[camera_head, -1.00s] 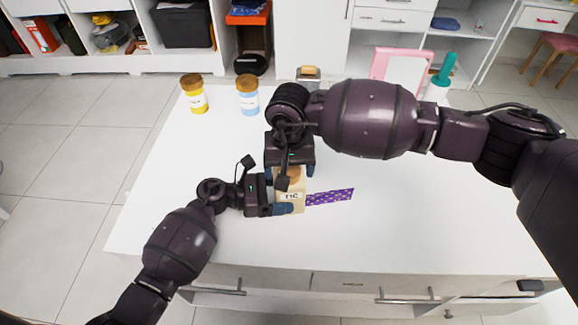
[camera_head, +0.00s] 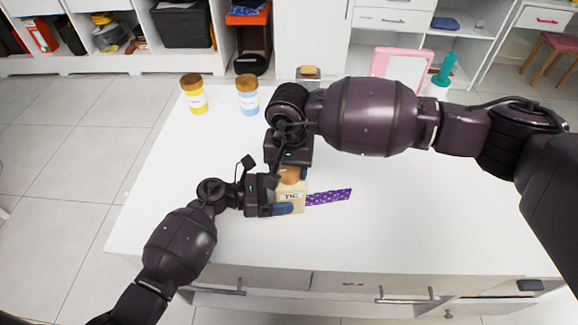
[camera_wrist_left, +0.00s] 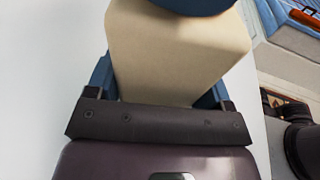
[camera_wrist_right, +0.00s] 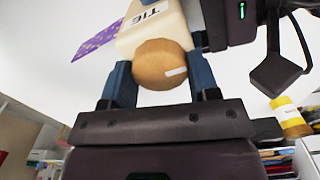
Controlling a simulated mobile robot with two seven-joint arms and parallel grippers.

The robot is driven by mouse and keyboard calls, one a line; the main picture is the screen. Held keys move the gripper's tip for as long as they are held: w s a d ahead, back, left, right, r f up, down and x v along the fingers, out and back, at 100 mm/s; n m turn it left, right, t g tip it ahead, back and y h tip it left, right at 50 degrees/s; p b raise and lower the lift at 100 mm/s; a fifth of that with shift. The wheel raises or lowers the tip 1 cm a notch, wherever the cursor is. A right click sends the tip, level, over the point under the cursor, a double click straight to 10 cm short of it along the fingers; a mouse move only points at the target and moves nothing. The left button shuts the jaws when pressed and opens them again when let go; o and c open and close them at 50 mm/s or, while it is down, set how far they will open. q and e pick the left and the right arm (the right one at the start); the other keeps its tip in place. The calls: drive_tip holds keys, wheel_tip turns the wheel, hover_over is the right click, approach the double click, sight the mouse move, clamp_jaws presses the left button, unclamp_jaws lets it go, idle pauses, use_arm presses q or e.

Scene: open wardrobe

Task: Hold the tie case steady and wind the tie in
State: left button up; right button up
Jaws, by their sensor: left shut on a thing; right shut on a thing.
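The tie case (camera_head: 291,203) is a cream box with a "TIE" label and a round brown knob (camera_head: 289,174) on top. It stands upright on the white table. A purple patterned tie (camera_head: 329,197) sticks out of its right side and lies on the table. My left gripper (camera_head: 285,195) is shut around the case's body; its blue fingers flank the case (camera_wrist_left: 170,60) in the left wrist view. My right gripper (camera_head: 290,170), above, is shut on the knob (camera_wrist_right: 160,62), which sits between its fingers in the right wrist view. The head view partly hides the fingers.
A yellow jar (camera_head: 194,94) and a blue jar (camera_head: 247,96), both brown-lidded, stand at the back left of the table (camera_head: 420,220). A pink framed panel (camera_head: 402,66) and a teal-topped bottle (camera_head: 442,75) stand at the back right. The table right of the tie is clear.

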drive_tip(key=m, duration=1)
drive_tip(key=shift+m, duration=0.4)
drive_tip(key=m, duration=0.4)
drive_tip(key=shift+m, duration=0.3)
drive_tip(key=m, duration=1)
drive_tip(key=shift+m, duration=0.4)
drive_tip(key=m, duration=1)
drive_tip(key=shift+m, duration=2.7)
